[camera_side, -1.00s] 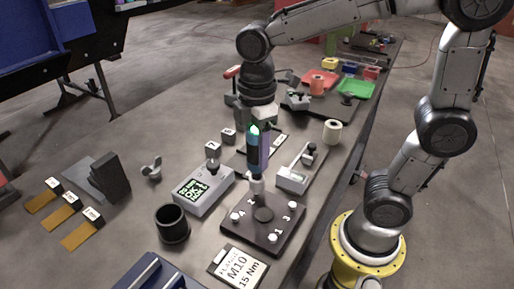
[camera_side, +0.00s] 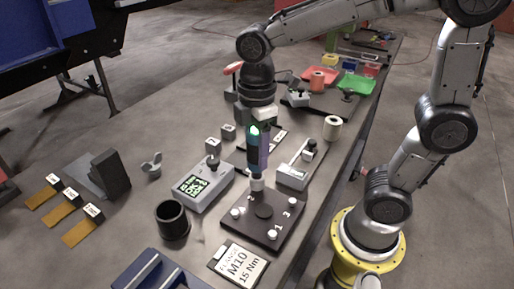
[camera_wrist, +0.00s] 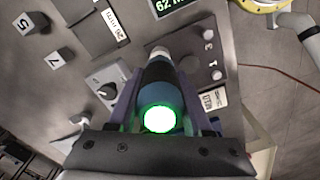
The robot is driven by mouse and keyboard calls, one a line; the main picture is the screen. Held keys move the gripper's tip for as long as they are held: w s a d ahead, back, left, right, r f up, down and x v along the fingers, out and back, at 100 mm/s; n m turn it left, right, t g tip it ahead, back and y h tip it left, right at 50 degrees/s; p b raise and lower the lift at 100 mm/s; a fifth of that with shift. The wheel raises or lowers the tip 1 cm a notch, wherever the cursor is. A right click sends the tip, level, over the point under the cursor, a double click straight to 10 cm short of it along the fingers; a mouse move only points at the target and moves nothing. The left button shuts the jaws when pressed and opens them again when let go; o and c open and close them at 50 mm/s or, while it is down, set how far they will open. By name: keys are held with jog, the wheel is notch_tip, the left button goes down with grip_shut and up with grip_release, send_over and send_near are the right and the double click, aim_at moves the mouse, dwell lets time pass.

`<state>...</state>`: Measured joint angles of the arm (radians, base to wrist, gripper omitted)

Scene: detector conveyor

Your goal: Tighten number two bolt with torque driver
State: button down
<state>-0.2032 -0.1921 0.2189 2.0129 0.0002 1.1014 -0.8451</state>
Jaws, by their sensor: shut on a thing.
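My gripper (camera_side: 258,135) is shut on the dark torque driver (camera_side: 253,150), which stands nearly upright with a green light on top. The light also shows in the wrist view (camera_wrist: 159,120). The driver's pale lower end (camera_side: 257,184) is over the far corner of the dark flange plate (camera_side: 250,237), hiding the bolt place there. White bolts show on the plate at the left (camera_side: 236,212), right (camera_side: 287,202) and near (camera_side: 272,235) corners. Numbers 1 and 3 are readable by the plate's right edge; I cannot read a 2.
A grey box with a green display (camera_side: 194,187) and a black cup (camera_side: 172,221) stand left of the plate. A card reading M10, 15 Nm (camera_side: 239,265) lies in front. A grey fixture (camera_side: 293,178) stands close at the right. Numbered blocks lie further left.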

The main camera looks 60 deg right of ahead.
aim_at(257, 132)
jog(key=shift+f, duration=0.85)
dwell(3.7)
jog(key=shift+r, duration=3.15)
